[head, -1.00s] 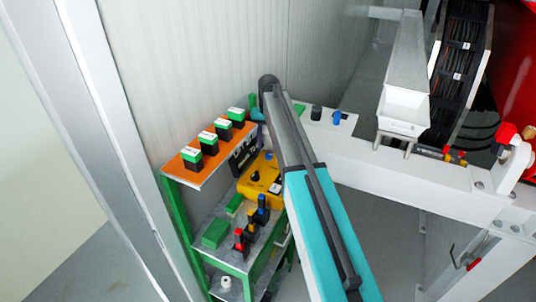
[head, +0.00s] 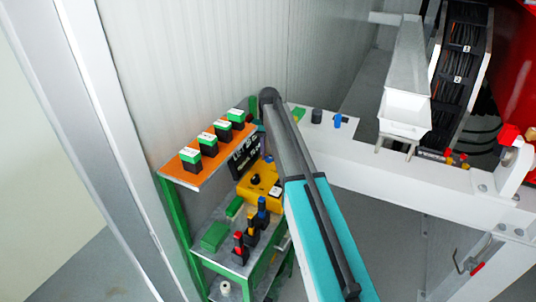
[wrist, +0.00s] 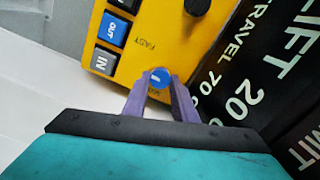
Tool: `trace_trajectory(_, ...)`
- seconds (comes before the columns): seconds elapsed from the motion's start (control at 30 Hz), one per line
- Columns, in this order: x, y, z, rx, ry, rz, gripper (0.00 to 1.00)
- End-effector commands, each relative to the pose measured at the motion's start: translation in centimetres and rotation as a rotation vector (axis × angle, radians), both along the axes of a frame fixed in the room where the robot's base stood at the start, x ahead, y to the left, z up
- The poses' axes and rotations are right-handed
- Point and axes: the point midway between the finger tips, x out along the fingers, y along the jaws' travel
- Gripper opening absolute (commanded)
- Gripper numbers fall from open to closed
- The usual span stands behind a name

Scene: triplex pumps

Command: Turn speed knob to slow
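The speed knob (wrist: 158,77) is a small blue dial with a pale mark, on a yellow control box (wrist: 165,40) in the wrist view. A "FAST" label is printed above it; lettering below is mostly hidden by my gripper. My gripper (wrist: 160,84) has two purple fingers, spread apart, one on each side of the knob. A narrow gap seems to show between fingertips and knob; I cannot tell whether either touches. The yellow box also shows in the head view (head: 258,186) on a shelf, partly behind my arm. My gripper is hidden there.
Grey and blue buttons (wrist: 112,30) and a black knob (wrist: 197,6) sit on the same box. A black lettered panel (wrist: 260,70) adjoins it. The green rack (head: 178,215) carries several green-topped black blocks (head: 191,158). A white beam (head: 400,178) runs to the right.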

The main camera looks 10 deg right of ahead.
Motion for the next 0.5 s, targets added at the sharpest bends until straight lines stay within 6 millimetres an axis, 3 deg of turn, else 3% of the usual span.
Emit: trace_trajectory(0.5,0.08,0.11,-0.10,0.003,-0.001,0.098,0.03)
